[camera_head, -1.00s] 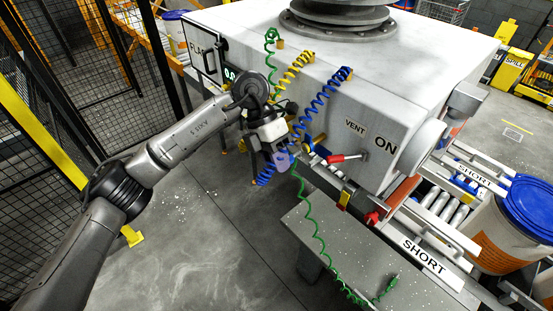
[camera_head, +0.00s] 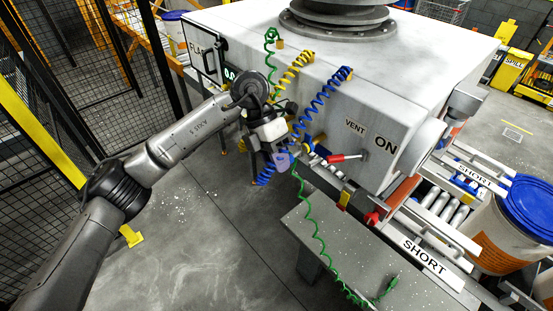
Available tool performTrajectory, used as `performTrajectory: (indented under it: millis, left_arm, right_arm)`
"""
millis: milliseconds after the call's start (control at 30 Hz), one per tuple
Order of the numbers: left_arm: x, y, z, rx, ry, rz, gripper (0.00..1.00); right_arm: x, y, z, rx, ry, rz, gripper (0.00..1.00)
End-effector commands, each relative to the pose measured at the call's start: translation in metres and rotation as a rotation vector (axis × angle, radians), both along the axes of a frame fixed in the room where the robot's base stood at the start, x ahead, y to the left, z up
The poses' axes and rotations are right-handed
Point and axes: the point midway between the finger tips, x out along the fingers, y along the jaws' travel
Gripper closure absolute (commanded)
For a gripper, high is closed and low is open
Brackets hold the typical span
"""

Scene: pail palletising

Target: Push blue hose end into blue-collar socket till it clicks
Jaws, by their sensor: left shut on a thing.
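The blue coiled hose (camera_head: 325,95) hangs from the top edge of the white machine and runs down behind my left gripper (camera_head: 284,162). A lower loop of it (camera_head: 265,177) shows below the wrist. My left gripper is shut on the blue hose end, close in front of the machine's lower edge; the fingers mostly hide the end. A small blue part (camera_head: 307,141) just right of the gripper looks like the blue-collar socket. I cannot tell whether hose end and socket touch. My right gripper is not in view.
A yellow hose (camera_head: 296,68) and a green hose (camera_head: 317,225) hang nearby; the green one trails onto a grey bench (camera_head: 330,235). A red-handled lever (camera_head: 343,158) sticks out right of the gripper. A blue-lidded pail (camera_head: 528,205) stands at far right.

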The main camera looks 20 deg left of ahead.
Motion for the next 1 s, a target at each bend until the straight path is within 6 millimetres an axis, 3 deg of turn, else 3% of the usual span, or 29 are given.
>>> performTrajectory:
  millis: [1000]
  left_arm:
    - [0.011, -0.006, 0.000, -0.001, 0.000, 0.000, 1.00]
  right_arm:
    - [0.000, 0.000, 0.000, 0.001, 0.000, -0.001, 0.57]
